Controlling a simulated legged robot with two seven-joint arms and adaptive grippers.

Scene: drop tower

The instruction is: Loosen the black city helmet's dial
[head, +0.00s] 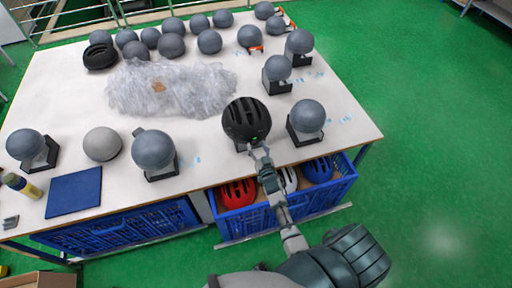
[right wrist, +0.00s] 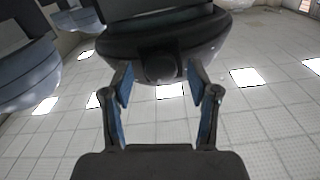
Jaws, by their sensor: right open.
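The black city helmet (head: 246,117) sits on a headform stand at the front edge of the white table. In the right wrist view, the helmet's dark underside and rear rim (right wrist: 120,42) fill the upper middle. The dial (right wrist: 163,66) is a dark round knob at the rim's lower middle. My right gripper (head: 257,151) is at the helmet's near side, just below its rim. In the right wrist view the gripper (right wrist: 160,84) is open, with its blue-padded fingers on either side below the dial; contact cannot be told. My left gripper is out of view.
Grey headforms (head: 308,116) on black stands flank the helmet. Crumpled clear wrap (head: 170,90) lies behind it. A blue crate (head: 340,180) with red, white and blue helmets sits below the table edge. A blue mat (head: 74,193) lies at left. Green floor is open at right.

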